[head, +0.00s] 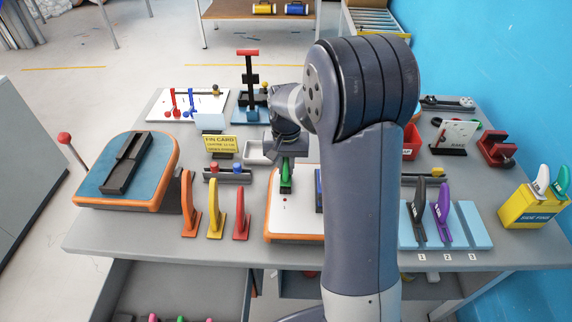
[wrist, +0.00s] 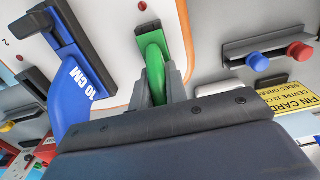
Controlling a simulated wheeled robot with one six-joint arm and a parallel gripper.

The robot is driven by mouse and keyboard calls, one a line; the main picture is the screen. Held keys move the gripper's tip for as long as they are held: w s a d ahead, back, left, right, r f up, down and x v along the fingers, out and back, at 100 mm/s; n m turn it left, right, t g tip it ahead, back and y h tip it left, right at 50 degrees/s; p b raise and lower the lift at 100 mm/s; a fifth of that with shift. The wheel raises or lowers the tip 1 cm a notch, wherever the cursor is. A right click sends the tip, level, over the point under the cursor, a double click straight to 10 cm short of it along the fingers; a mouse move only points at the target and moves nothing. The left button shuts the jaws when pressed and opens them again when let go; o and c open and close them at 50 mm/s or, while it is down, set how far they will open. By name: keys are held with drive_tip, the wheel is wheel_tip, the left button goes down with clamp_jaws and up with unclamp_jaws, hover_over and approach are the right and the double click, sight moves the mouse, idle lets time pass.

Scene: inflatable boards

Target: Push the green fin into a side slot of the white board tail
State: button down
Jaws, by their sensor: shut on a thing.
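The white board tail (head: 292,224) with an orange edge lies on the table, partly behind my arm. My gripper (wrist: 157,84) is shut on the green fin (wrist: 154,62), holding it over the board. The fin also shows in the head view (head: 286,180), upright below my gripper. In the wrist view, a black slot piece (wrist: 144,36) with a red mark lies at the fin's far end. I cannot tell whether the fin's base is in the slot or just above it. A blue fin (wrist: 72,92) marked 10 CM stands in a black holder on the board.
Orange (head: 189,206), yellow (head: 214,212) and red (head: 240,214) fins stand left of the board. A yellow fin card (head: 220,143) and a rail with red and blue knobs (head: 228,175) stand behind them. A blue board (head: 120,168) lies left; a light blue rack (head: 460,228) is right.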

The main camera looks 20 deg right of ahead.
sight(286, 159)
drive_tip(key=shift+f, duration=0.25)
drive_tip(key=c, duration=1.3)
unclamp_jaws()
wheel_tip(286, 159, up, 11)
drive_tip(key=shift+f+b, duration=0.1)
drive_tip(key=shift+b, duration=0.25)
